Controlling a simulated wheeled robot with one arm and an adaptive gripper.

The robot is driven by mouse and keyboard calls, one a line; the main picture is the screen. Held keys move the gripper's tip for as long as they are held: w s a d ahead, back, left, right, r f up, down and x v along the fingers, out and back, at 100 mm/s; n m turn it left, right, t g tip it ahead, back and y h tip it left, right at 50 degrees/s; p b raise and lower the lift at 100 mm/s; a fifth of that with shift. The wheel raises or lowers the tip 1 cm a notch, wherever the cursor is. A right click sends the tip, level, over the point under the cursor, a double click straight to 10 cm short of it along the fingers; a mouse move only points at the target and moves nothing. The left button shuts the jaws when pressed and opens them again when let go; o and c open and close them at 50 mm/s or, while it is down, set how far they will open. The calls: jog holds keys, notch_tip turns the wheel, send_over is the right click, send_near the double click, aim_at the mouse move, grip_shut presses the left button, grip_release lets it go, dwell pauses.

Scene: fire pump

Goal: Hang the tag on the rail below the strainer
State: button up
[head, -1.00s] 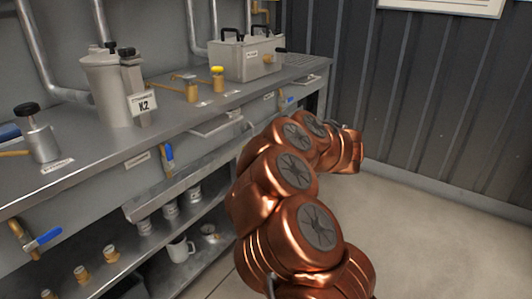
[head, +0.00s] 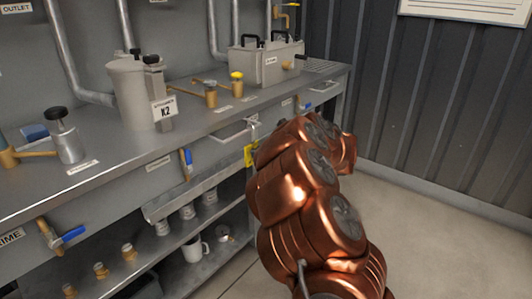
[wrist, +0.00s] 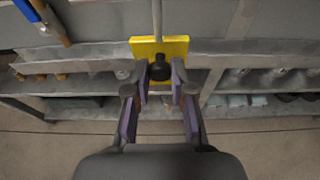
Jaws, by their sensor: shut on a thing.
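The strainer (head: 127,92) is a grey canister on the bench top, with a white K2 sign (head: 164,110) at its front. The yellow tag (head: 250,155) hangs in front of the bench, right of and below the strainer, with a pale hook above it. In the wrist view the tag (wrist: 176,45) is a yellow plate with a black knob. My gripper (wrist: 160,75) is shut on the tag at its knob. In the head view my copper arm hides the fingers. A grey rail-like ledge (head: 160,209) runs below the bench front. I cannot tell whether the tag touches it.
A blue-handled valve (head: 187,160) is on the bench front, left of the tag. Grey cups and a white mug (head: 193,250) stand on the lower shelf. A grey box (head: 265,65) sits at the bench's far end. The floor (head: 440,220) at right is clear.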

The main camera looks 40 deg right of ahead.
jog(key=shift+w+a+p, duration=0.25)
jog(key=shift+w+p, duration=0.3)
jog(key=shift+w, duration=0.4)
jog(key=shift+w+a+p, duration=0.25)
jog(key=shift+w+p, duration=0.25)
jog(key=shift+w, duration=0.4)
jog(key=shift+f+b, duration=1.2)
jog(key=shift+b, duration=0.2)
jog(key=o, duration=0.9)
jog(key=shift+s+d, duration=0.1)
jog(key=v, duration=1.1)
jog(key=shift+s+r, duration=0.1)
jog(key=shift+s, duration=0.3)
